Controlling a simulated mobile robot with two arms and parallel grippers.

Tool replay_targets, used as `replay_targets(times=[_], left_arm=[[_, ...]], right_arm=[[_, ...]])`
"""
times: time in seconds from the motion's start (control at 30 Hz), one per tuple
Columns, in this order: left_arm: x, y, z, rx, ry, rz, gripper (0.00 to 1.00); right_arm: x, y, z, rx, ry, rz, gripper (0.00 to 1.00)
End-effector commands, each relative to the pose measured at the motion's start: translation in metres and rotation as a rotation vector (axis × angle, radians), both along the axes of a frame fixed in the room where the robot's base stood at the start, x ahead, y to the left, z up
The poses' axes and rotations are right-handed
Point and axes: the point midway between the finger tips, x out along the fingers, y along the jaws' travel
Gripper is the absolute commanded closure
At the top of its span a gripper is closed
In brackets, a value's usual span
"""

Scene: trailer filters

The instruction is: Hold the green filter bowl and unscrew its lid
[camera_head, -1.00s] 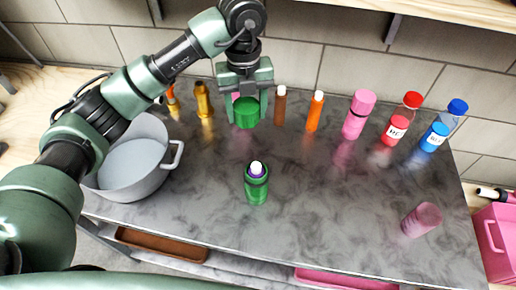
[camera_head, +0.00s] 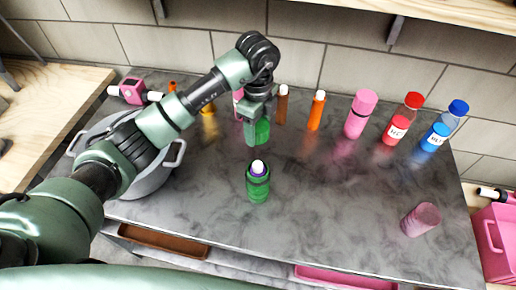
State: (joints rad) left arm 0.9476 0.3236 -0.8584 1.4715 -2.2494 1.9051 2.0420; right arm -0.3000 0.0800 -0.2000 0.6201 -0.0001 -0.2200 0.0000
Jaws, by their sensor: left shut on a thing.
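The green filter bowl (camera_head: 257,188) stands upright on the counter, its top open, with a white and purple cartridge (camera_head: 258,168) sticking up from it. My left gripper (camera_head: 258,126) is shut on a green lid (camera_head: 263,132), seen partly behind the fingers. It holds the lid behind the bowl and apart from it; I cannot tell the exact height. My right gripper is not in view.
A grey pot (camera_head: 152,183) is at the left, partly behind my arm. Orange, pink, red and blue bottles line the back, including an orange one (camera_head: 316,111) and a pink one (camera_head: 361,114). A pink cup (camera_head: 420,220) stands front right. The counter (camera_head: 335,200) right of the bowl is clear.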

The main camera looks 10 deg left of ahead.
Motion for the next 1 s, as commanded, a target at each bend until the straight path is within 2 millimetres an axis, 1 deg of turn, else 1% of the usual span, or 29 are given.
replay_targets(times=[0.03, 0.1, 0.2, 0.37, 0.6, 0.7, 1.0], left_arm=[[-0.002, 0.0, -0.012, 0.002, 0.006, -0.001, 0.93], [-0.001, 0.0, -0.028, 0.001, 0.005, 0.0, 0.93], [-0.001, 0.0, -0.045, 0.001, 0.003, -0.002, 0.93], [0.0, 0.0, -0.058, 0.0, 0.001, -0.001, 0.93], [-0.001, -0.001, -0.092, 0.0, 0.003, -0.001, 0.93], [0.0, 0.0, -0.098, 0.001, 0.0, -0.003, 0.93], [0.0, 0.0, -0.101, 0.001, -0.001, -0.003, 0.93]], right_arm=[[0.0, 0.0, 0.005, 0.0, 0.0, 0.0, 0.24], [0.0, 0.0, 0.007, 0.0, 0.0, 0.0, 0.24], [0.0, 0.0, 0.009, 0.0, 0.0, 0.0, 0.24], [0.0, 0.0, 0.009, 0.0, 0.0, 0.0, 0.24], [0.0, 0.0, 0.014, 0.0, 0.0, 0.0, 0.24], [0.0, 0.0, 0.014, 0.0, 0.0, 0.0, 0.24], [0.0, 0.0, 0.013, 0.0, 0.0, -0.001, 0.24]])
